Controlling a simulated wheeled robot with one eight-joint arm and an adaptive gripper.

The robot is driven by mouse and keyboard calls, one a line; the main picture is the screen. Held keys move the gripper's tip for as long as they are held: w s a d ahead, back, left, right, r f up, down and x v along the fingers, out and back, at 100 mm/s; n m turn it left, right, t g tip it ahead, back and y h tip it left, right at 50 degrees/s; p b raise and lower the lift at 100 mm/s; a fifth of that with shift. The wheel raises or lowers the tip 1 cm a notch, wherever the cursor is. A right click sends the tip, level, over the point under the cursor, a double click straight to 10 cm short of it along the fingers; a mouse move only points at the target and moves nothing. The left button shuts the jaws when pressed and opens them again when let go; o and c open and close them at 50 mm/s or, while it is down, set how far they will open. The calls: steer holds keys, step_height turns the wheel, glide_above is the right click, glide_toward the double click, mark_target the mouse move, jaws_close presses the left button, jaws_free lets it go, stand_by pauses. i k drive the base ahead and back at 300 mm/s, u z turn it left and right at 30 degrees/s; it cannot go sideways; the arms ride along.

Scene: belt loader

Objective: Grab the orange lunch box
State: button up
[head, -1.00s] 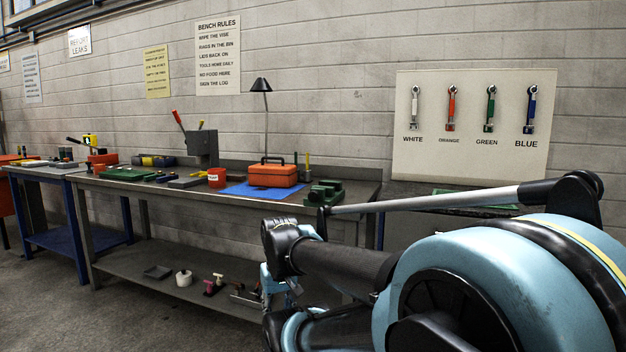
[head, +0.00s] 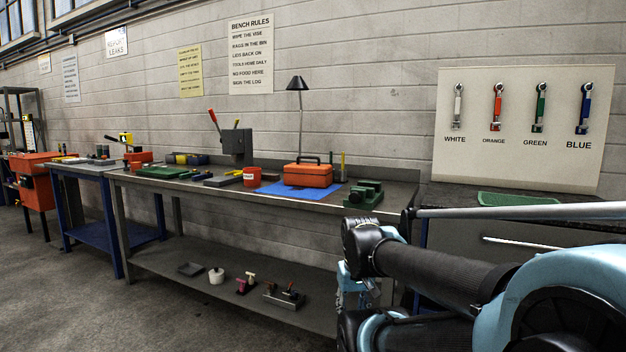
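The orange lunch box (head: 308,175) stands upright on a blue mat (head: 279,192) on the long grey workbench, with its dark handle on top. It is closed and nothing covers it. My arm fills the lower right of the head view, to the right of and nearer than the lunch box. The fingers of my gripper cannot be made out. Nothing is touching the lunch box.
A green vise (head: 364,195) stands right of the mat and a red mug (head: 252,177) left of it. A black lamp (head: 297,84) rises behind. The workbench (head: 323,208) has a lower shelf with small items. Open floor (head: 75,300) lies at the lower left.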

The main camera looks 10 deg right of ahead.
mark_target(318, 175)
steer(key=i, duration=0.9)
